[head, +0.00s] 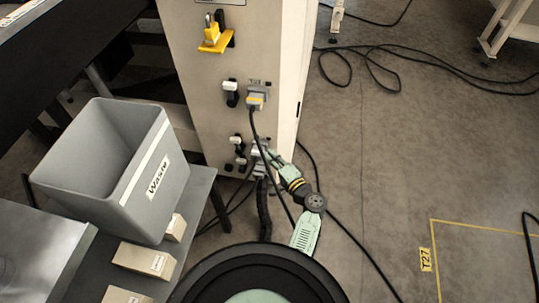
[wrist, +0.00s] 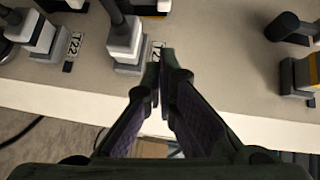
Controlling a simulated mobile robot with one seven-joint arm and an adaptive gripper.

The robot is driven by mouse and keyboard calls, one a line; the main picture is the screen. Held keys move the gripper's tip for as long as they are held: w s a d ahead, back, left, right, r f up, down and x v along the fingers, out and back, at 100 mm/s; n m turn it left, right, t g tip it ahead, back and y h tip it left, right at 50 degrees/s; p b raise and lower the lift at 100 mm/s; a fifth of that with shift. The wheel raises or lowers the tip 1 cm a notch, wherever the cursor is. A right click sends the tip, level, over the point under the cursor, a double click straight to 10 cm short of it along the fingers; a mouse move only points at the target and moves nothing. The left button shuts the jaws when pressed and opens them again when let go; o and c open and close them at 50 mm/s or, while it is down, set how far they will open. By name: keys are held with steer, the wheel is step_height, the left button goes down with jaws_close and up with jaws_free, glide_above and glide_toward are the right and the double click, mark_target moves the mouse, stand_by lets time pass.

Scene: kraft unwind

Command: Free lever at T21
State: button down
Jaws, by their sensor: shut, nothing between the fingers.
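My gripper (wrist: 162,75) is shut and empty in the wrist view, its fingertips close together. It is just beside a grey and white connector block (wrist: 127,45) with a dark cable or handle; I cannot tell whether they touch. A label (wrist: 158,52) partly hidden by the fingertips starts with T2; its last digit is unclear. Another block (wrist: 38,36) stands at left by a label (wrist: 74,45) that seems to read T22. In the head view my gripper (head: 268,154) is at the lower sockets of the pale cabinet (head: 200,105). I cannot tell which part is the T21 lever.
A plug (head: 255,98) with a hanging black cable and a black-and-white lever (head: 231,93) sit above. A yellow bracket (head: 215,45) is higher. A grey waste bin (head: 150,190) stands left. Cables lie across the floor; the floor right of the cabinet is otherwise open.

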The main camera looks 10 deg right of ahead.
mark_target(262, 152)
steer(key=x, duration=0.6)
steer(key=shift+b, duration=0.35)
steer(key=a, duration=0.1)
steer(key=w+a, duration=0.1)
steer(key=a, duration=0.1)
steer(key=shift+w+f, duration=0.25)
steer(key=shift+w, duration=0.05)
steer(key=shift+w+a+f+p, duration=0.1)
steer(key=shift+w+a+p, duration=0.15)
steer(key=shift+a, duration=0.3)
steer(key=shift+a+r+p, duration=0.15)
steer(key=shift+r+p, duration=0.05)
steer(key=shift+p, duration=0.45)
